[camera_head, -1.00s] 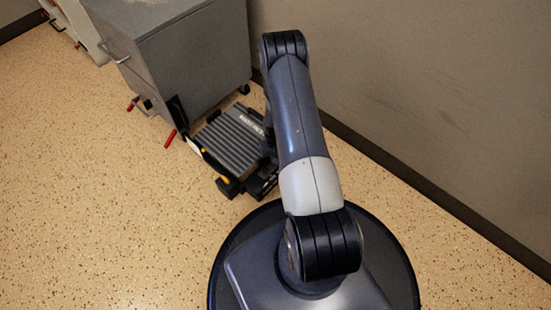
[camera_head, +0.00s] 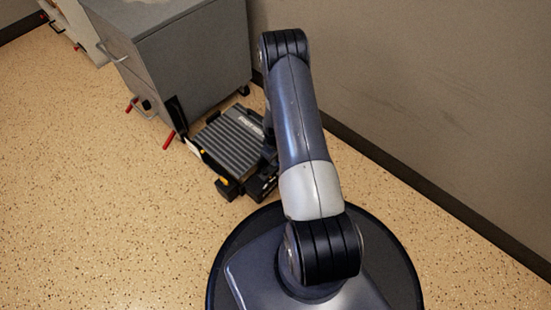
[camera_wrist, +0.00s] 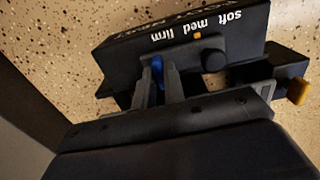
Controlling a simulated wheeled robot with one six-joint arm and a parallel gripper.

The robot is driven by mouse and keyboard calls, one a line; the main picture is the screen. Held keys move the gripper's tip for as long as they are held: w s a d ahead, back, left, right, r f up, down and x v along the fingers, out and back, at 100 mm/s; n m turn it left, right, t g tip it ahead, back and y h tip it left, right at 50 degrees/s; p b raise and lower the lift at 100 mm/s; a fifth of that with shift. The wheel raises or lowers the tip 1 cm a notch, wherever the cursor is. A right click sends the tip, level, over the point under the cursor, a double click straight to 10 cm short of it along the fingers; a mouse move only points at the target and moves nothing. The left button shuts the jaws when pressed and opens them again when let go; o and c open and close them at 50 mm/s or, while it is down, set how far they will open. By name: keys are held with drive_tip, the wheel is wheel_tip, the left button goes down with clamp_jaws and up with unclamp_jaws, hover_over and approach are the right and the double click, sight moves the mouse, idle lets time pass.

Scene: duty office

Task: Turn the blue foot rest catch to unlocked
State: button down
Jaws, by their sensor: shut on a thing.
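The foot rest (camera_head: 229,144) is a dark ribbed platform on the floor beside the grey cabinet. In the wrist view its black side (camera_wrist: 185,40) carries the words soft, med and firm, upside down, with a small orange mark and a round black knob (camera_wrist: 214,60). The blue catch (camera_wrist: 157,68) is on this side, left of the knob. My gripper (camera_wrist: 158,82) is shut on the blue catch, whose top shows between the fingers. The rest of the catch is hidden by the fingers. In the head view my arm hides the gripper.
A grey cabinet (camera_head: 190,65) on castors stands behind the foot rest, with red levers (camera_head: 169,140) near the floor. The wall (camera_head: 420,90) is close on the right. A yellow-orange tab (camera_wrist: 299,90) sticks out at the foot rest's right in the wrist view. The floor at left is open.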

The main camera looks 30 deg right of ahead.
idle(0.3)
drive_tip(key=c, duration=1.5)
unclamp_jaws()
wheel_tip(320, 180, up, 11)
drive_tip(key=p, duration=0.4)
drive_tip(key=shift+f+p, duration=0.1)
drive_tip(key=shift+p, duration=0.25)
drive_tip(key=shift+f, duration=0.1)
wheel_tip(320, 180, down, 11)
drive_tip(key=b, duration=0.5)
